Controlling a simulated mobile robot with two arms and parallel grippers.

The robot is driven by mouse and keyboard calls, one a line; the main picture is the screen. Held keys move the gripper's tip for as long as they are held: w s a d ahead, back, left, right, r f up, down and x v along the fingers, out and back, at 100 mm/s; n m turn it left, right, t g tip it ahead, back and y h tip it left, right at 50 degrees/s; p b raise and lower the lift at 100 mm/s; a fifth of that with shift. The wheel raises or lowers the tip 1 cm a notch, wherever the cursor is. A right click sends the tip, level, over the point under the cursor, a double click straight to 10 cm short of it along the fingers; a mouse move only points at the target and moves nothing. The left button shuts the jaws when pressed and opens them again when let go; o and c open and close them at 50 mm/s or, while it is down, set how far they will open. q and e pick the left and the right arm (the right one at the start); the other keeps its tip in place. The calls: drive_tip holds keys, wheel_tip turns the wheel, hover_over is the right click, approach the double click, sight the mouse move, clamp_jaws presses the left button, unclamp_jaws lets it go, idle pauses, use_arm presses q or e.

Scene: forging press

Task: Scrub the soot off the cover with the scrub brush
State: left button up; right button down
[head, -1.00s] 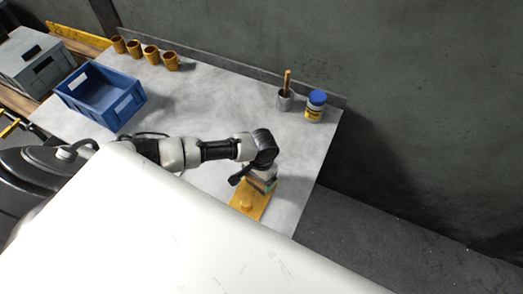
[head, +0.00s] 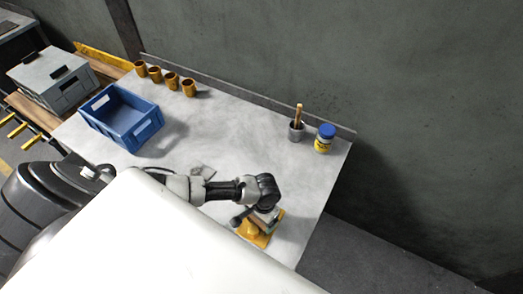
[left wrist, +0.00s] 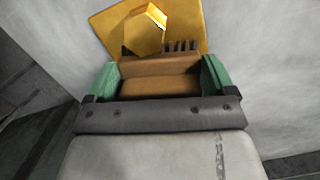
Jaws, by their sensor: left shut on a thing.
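The cover (head: 252,234) is a yellow plate with a raised knob, lying near the table's front right edge. In the left wrist view the cover (left wrist: 190,18) shows beyond the brush, with its faceted knob. My left gripper (head: 264,218) is over the cover, pointing down. Its green fingers (left wrist: 160,80) are shut on the scrub brush (left wrist: 160,84), a brown block with dark bristles at its far edge. The bristles appear to be at the cover, beside the knob; contact is hard to tell. I cannot make out soot on the visible part. My right gripper is out of view.
A blue crate (head: 143,131) stands at the left of the table (head: 240,130). Several amber cups (head: 171,80) line the back. A grey holder (head: 296,131) with a wooden handle and a blue-lidded jar (head: 324,141) stand back right. The table's middle is mostly clear.

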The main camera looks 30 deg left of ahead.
use_arm(q)
drive_tip(key=shift+w+a+b, duration=0.2)
drive_tip(key=shift+w+b, duration=0.35)
drive_tip(key=shift+w, duration=1.4)
drive_tip(key=shift+w+f+b, duration=0.1)
drive_tip(key=shift+w+b, duration=0.65)
drive_tip(key=shift+w, duration=0.8)
drive_tip(key=shift+w+a, duration=0.1)
drive_tip(key=shift+w, duration=0.2)
drive_tip(key=shift+r, duration=0.2)
wheel_tip(320, 180, up, 3)
drive_tip(key=p, duration=0.3)
wheel_tip(320, 180, up, 3)
drive_tip(key=shift+f+p, duration=0.1)
drive_tip(key=shift+p, duration=1)
